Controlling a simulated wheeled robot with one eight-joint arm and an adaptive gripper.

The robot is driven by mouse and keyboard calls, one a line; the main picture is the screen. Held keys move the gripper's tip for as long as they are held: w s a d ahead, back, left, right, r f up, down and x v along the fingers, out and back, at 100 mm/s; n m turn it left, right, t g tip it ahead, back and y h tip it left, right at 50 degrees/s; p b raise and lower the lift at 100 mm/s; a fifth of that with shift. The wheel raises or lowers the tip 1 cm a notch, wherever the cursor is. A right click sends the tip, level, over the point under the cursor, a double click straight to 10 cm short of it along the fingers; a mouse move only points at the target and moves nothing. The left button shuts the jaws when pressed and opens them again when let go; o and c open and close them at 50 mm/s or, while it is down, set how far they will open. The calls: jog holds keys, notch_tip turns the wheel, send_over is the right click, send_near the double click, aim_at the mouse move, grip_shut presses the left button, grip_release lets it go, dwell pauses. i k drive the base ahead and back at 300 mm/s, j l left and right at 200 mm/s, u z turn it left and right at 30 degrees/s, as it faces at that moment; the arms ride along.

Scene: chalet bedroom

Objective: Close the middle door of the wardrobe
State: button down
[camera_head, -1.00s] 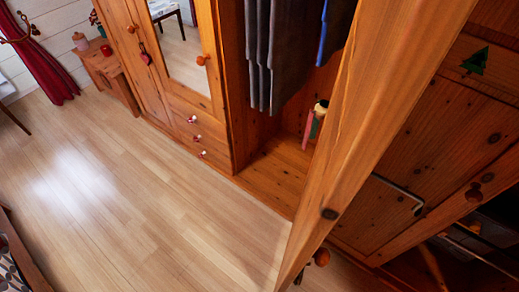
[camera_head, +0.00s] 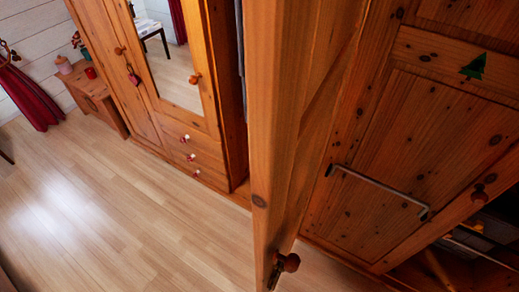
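An open wooden wardrobe door (camera_head: 272,130) stands in the foreground, seen nearly edge-on and close to the camera. A round wooden knob (camera_head: 290,262) with a dark metal fitting shows near its lower end. The wardrobe (camera_head: 228,90) stands behind it, with a mirrored door and small drawers on its left part. The door hides most of the open compartment; only a thin strip of hanging clothes (camera_head: 240,35) shows. My gripper is not in view, so whether it touches the door cannot be seen.
A wooden panel with a green tree (camera_head: 474,67) and a metal bar (camera_head: 380,190) fills the right. A dark open space with items (camera_head: 480,232) is at lower right. The left floor (camera_head: 100,200) is clear.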

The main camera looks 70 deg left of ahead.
aim_at(300, 54)
jog(key=u, duration=1.8)
jog(key=k+u, duration=0.25)
jog(key=u, duration=0.2)
jog(key=k, duration=0.6)
jog(key=i, duration=0.25)
